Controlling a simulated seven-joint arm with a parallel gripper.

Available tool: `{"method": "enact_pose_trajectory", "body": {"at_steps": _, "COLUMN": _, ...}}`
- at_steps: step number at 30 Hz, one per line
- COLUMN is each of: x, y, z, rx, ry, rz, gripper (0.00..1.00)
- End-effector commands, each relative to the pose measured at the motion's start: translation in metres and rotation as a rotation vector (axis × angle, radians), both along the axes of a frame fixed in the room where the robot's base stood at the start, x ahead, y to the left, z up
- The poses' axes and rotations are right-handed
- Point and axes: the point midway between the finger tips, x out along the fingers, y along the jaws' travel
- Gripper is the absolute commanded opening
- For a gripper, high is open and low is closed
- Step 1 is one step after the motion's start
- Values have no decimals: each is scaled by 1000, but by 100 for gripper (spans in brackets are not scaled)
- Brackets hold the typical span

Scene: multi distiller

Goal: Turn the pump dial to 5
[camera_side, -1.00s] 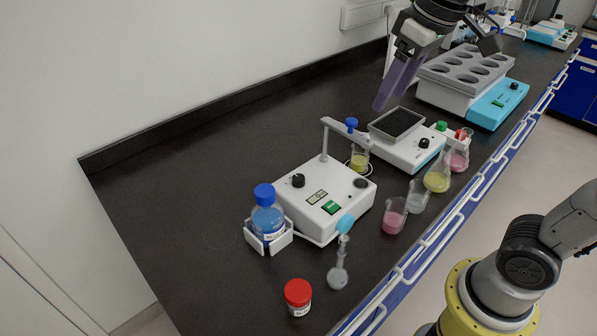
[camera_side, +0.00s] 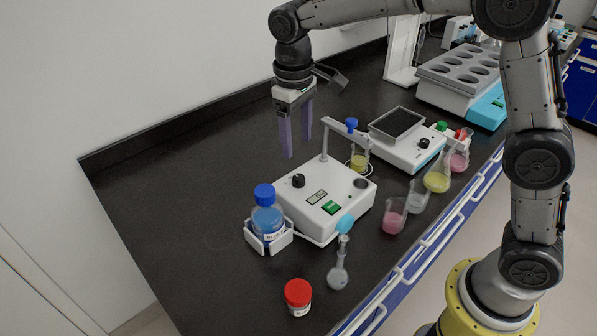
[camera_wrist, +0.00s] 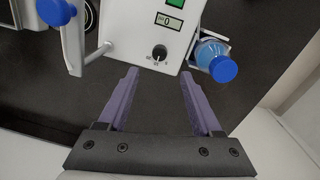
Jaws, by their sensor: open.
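The pump is a white box (camera_side: 318,222) with a small display (camera_side: 317,196) and a green switch (camera_side: 331,207) on top. Its black dial (camera_side: 298,181) stands at the back left corner; in the wrist view the dial (camera_wrist: 159,52) is beyond my fingertips, between their lines. The display (camera_wrist: 170,22) seems to read 0 in the wrist view. My gripper (camera_side: 298,150) hangs fingers down above the bench behind the pump, apart from the dial. In the wrist view my gripper (camera_wrist: 159,75) is open and empty, with its two purple fingers spread.
A blue-capped bottle (camera_side: 267,215) stands in a white holder left of the pump. A white arm post (camera_side: 324,140) rises behind the pump. A balance (camera_side: 405,138), flasks and beakers (camera_side: 395,215) stand to the right. A red-lidded jar (camera_side: 298,296) is in front. The bench's left side is clear.

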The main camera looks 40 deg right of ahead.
Motion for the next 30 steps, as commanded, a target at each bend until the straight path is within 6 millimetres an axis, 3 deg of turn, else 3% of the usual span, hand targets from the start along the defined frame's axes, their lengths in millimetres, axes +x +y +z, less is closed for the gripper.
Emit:
{"method": "enact_pose_trajectory", "body": {"at_steps": 9, "x": 0, "y": -4, "z": -63, "rx": -2, "ry": 5, "rz": 0, "gripper": 66}}
{"method": "enact_pose_trajectory", "body": {"at_steps": 15, "x": 0, "y": -5, "z": -88, "rx": 0, "ry": 2, "rz": -1, "gripper": 66}}
{"method": "enact_pose_trajectory", "body": {"at_steps": 28, "x": 1, "y": -5, "z": -98, "rx": 0, "ry": 0, "rz": -1, "gripper": 66}}
{"method": "enact_pose_trajectory", "body": {"at_steps": 30, "x": 1, "y": -5, "z": -98, "rx": 0, "ry": 0, "rz": -1, "gripper": 57}}
